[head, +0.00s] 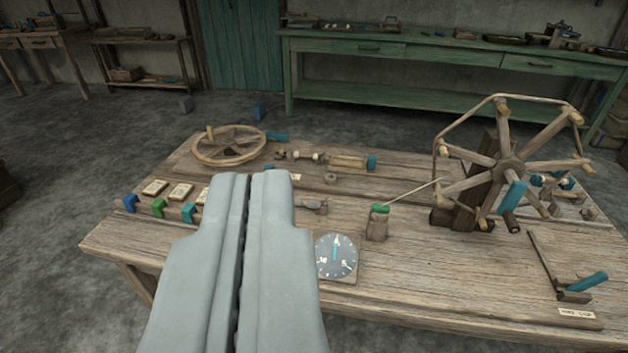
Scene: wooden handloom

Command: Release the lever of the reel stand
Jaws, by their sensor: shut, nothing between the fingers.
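The reel stand is a wooden post with a spoked reel (510,165) at the right of the table, and a blue grip sits on the reel's lower right side. I cannot tell for sure which part is its lever. A hinged wooden arm with a blue handle (588,283) stands on the table at the lower right. A thin pale rod (412,192) runs between the stand and a small wooden block with a green top (378,222). My gripper (249,176) is shut and empty, in front of the table's left middle, well left of the stand and apart from it.
A dial (336,256) lies just right of my gripper. A spoked wheel (229,146) and spools (345,162) are toward the table's back. Blue and green clamps (158,207) line its left edge. The table's front right is mostly clear. A green bench (420,62) stands behind.

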